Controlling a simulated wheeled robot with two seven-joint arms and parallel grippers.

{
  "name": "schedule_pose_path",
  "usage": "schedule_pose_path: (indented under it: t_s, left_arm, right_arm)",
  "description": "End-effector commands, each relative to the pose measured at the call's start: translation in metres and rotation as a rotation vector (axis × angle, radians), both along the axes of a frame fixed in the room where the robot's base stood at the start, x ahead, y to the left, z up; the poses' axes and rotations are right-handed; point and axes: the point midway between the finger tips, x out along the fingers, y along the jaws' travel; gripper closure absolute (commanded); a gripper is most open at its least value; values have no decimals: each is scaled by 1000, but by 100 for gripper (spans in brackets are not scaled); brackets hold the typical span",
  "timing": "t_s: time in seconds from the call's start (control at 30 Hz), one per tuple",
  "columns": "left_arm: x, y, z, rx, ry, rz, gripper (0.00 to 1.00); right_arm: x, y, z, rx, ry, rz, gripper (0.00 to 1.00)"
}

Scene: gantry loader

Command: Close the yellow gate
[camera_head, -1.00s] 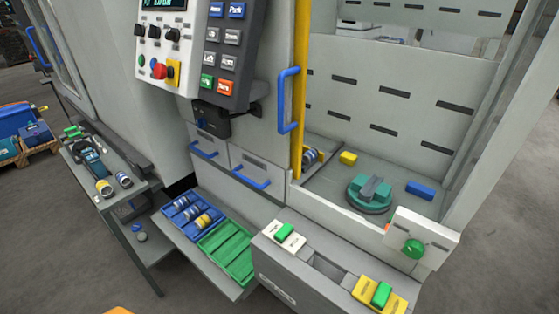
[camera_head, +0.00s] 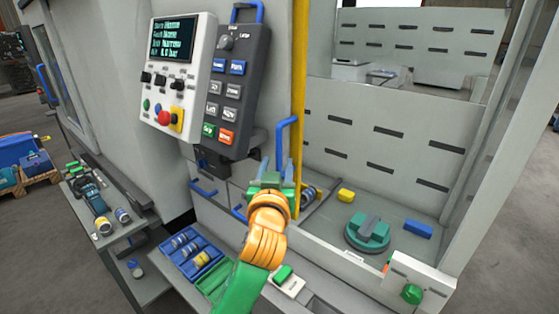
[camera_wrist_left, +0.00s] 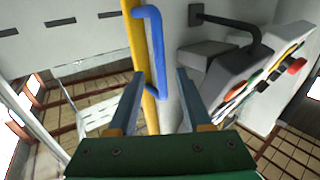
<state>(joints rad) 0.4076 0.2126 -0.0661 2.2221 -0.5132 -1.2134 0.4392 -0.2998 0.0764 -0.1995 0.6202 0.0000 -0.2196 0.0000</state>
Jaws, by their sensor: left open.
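The yellow gate edge (camera_head: 299,70) is an upright strip at the left side of the machine opening, and it also shows in the left wrist view (camera_wrist_left: 134,45). A blue handle (camera_head: 281,133) stands beside this strip; it also shows in the left wrist view (camera_wrist_left: 153,40). The opening right of the strip is uncovered. My left gripper (camera_head: 277,170) is open and empty, just below the handle in the head view. In the wrist view the handle's lower end lies between its fingertips (camera_wrist_left: 160,80); I cannot tell whether they touch. My right gripper is out of view.
A control panel (camera_head: 228,90) with buttons hangs left of the gate. A blue tray (camera_head: 194,262) and a green tray (camera_head: 212,283) lie below.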

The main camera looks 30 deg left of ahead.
Motion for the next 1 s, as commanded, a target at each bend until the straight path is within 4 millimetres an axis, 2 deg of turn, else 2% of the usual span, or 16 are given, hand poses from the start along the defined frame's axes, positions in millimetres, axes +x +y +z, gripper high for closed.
schedule_pose_path:
  t_s: [0.1,0.3,0.43,0.67,0.7,0.87,1.0]
  left_arm:
    - [20,12,4,3,4,3,50]
    - [47,27,2,2,5,0,50]
    - [55,31,0,0,6,-1,50]
    - [56,31,-1,0,4,-2,50]
    - [56,31,-1,0,4,-2,56]
    - [56,31,-2,-1,5,-2,99]
    - [56,31,-2,-1,5,-2,100]
  right_arm:
    - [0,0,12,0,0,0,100]
    - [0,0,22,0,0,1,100]
    - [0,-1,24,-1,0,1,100]
    - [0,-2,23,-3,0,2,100]
    - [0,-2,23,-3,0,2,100]
    - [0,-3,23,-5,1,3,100]
    - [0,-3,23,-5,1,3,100]
